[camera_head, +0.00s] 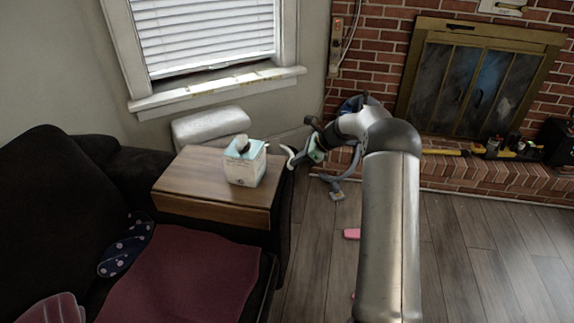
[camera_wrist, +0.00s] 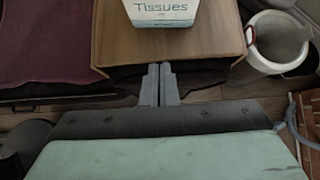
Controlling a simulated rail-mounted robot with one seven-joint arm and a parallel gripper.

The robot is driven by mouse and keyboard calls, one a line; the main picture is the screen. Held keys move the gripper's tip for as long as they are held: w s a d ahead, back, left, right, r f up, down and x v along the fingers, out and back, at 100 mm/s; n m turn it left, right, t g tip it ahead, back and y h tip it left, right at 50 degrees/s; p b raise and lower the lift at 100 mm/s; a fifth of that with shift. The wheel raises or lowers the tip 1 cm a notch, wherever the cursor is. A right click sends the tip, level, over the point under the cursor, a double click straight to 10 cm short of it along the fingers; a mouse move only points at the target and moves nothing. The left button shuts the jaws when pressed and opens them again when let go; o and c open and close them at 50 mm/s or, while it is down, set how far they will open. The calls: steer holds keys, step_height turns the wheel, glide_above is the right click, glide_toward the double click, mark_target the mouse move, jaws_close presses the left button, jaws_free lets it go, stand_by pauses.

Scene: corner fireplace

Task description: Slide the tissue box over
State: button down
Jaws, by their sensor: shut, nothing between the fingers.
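The tissue box (camera_head: 245,162) is a white and teal cube with a tissue tuft on top. It stands upright on the wooden top of a side table (camera_head: 190,185), toward its right side. In the wrist view the tissue box (camera_wrist: 163,12) shows its "Tissues" label at the top edge, partly cut off. My gripper (camera_wrist: 160,72) is shut and empty, its fingertips together near the edge of the tabletop (camera_wrist: 115,45), apart from the box. In the head view the gripper's green housing (camera_head: 317,153) is right of the table; its fingertips are hard to make out.
A dark sofa (camera_head: 60,190) with a maroon cushion (camera_head: 190,275) adjoins the table on the left. A white pot (camera_wrist: 278,40) stands beside the table in the wrist view. A brick fireplace (camera_head: 485,80) is at the back right. The tabletop left of the box is clear.

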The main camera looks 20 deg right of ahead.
mark_target(261, 174)
steer(key=x, duration=0.9)
steer(key=shift+b, duration=0.35)
steer(key=shift+w+a+r, duration=0.1)
steer(key=shift+w+a, duration=0.2)
steer(key=shift+a, duration=0.25)
steer(key=shift+w+a+r, duration=0.15)
steer(key=shift+w+a, duration=0.15)
steer(key=shift+a, duration=0.25)
steer(key=shift+w+a, duration=0.25)
steer(key=shift+a, duration=0.25)
